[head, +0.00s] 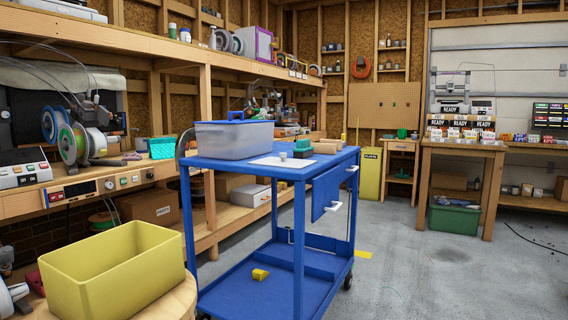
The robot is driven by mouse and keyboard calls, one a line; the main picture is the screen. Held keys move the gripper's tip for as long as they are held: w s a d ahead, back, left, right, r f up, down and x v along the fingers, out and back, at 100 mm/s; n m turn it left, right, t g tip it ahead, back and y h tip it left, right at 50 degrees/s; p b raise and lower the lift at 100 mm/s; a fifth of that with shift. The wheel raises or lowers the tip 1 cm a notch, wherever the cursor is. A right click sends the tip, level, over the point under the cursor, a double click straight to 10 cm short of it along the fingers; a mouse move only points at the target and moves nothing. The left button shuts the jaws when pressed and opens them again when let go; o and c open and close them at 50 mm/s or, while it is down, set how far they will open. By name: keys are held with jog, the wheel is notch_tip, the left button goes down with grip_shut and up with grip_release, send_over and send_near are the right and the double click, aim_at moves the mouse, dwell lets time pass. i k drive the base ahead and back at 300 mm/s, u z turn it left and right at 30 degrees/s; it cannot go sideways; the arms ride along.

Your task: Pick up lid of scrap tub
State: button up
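A translucent grey tub (236,145) stands on the top deck of a blue cart (240,165). A thin blue piece with a small raised handle (237,116) shows at the top of the tub and looks like its lid. From this low angle I cannot tell how fully it covers the tub. No label naming the scrap tub is readable. My gripper is not in view.
A yellow open bin (115,275) stands on a round wooden top at the front left. The cart top also holds a white sheet (283,162), a small grey cylinder and small blocks. A yellow piece (260,274) lies on its lower shelf. Floor (440,270) right of the cart is clear.

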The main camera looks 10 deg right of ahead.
aim_at(282, 161)
jog(key=k, duration=0.25)
jog(key=z, duration=0.95)
jog(key=i, duration=1)
jog(key=u, duration=0.1)
